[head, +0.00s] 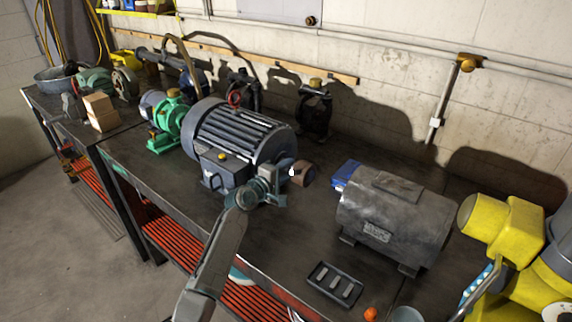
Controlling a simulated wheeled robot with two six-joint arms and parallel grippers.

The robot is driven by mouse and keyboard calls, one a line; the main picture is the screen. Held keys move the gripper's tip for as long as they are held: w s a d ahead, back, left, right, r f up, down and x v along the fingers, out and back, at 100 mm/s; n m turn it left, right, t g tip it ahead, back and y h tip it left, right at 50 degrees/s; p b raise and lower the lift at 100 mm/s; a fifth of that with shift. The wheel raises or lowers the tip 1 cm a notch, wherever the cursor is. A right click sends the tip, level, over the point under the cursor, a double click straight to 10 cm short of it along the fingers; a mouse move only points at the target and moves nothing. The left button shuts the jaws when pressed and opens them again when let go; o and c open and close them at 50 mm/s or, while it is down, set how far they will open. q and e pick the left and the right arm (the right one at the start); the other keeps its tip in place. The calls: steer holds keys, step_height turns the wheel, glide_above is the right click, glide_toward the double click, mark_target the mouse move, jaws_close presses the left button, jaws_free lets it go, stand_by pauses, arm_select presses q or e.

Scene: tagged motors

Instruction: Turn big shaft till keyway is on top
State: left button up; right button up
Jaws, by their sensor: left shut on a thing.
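The large dark grey finned motor (238,133) stands in the middle of the bench, with a red lifting eye on top and a terminal box on its near side. My left gripper (276,182) is at the motor's right front end, shut on the big shaft (292,172). Only a small bright bit of the shaft shows, as the gripper hides most of it. I cannot tell where the keyway is. My right gripper is not in view.
The bench (290,225) holds a grey motor (392,218) at right, a green pump (168,122) at left and a brown cylinder (303,173) beside my gripper. A black tray (335,285) lies near the front edge. A yellow machine (510,225) stands at far right.

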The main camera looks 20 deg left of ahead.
arm_select(q)
steer(key=g+p, duration=0.2)
steer(key=p, duration=0.1)
steer(key=r+g+y+p, duration=0.1)
steer(key=p, duration=0.2)
steer(key=g+y+p, duration=0.1)
steer(key=g+p, duration=0.1)
steer(key=p, duration=0.1)
steer(key=shift+w+r+g, duration=0.15)
steer(key=shift+w+g, duration=0.1)
steer(key=shift+g, duration=0.05)
steer(key=g, duration=0.1)
steer(key=g+y, duration=0.1)
steer(key=g, duration=0.1)
steer(key=g+y, duration=0.1)
steer(key=g, duration=0.1)
steer(key=shift+w+d+r, duration=0.2)
steer(key=shift+w+r, duration=0.1)
steer(key=shift+w, duration=0.05)
steer(key=shift+g, duration=0.4)
steer(key=o, duration=1)
